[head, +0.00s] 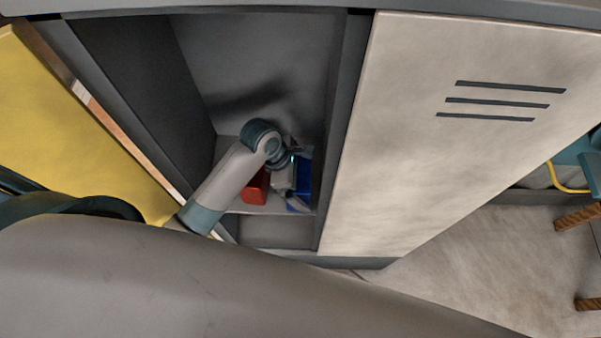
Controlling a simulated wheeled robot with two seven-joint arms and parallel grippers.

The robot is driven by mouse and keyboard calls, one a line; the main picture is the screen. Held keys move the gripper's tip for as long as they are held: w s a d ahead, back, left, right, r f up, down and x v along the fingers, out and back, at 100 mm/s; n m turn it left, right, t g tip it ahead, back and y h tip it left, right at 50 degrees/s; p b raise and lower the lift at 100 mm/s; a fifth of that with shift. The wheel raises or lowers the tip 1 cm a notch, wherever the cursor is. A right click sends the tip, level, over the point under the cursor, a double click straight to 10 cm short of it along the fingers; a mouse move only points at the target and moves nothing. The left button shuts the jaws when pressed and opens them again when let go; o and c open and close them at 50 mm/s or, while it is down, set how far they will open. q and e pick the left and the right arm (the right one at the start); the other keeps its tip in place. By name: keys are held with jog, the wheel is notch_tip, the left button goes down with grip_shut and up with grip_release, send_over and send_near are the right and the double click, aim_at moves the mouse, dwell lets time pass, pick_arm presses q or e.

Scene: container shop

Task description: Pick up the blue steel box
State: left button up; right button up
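The blue steel box (305,174) stands on a shelf inside the open locker, near its right side wall. It is partly hidden by my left gripper (298,180), which reaches into the locker right at the box. One finger seems to lie at the box's upper side and one at its lower side. I cannot tell whether the fingers press on the box or stand open around it. A red box (256,187) sits on the same shelf, to the left of the gripper and partly behind my arm. My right gripper is not in view.
The open locker (330,110) has dark side walls close around my arm. A yellow door (70,130) stands open at left. A closed beige door (440,150) with slots is at right. A stool with wooden legs (580,216) stands at far right.

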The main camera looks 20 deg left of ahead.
aim_at(304, 174)
pick_arm(q)
jog(key=shift+d+f, duration=0.1)
jog(key=shift+f, duration=0.05)
jog(key=shift+s, duration=0.1)
jog(key=shift+s+d, duration=0.1)
jog(key=shift+s, duration=0.05)
jog(key=shift+r, duration=0.2)
jog(key=c, duration=1.4)
jog(key=shift+r, duration=0.45)
notch_tip(304, 174, up, 8)
jog(key=shift+r+b, duration=0.1)
jog(key=shift+b, duration=0.85)
jog(key=shift+r, duration=0.45)
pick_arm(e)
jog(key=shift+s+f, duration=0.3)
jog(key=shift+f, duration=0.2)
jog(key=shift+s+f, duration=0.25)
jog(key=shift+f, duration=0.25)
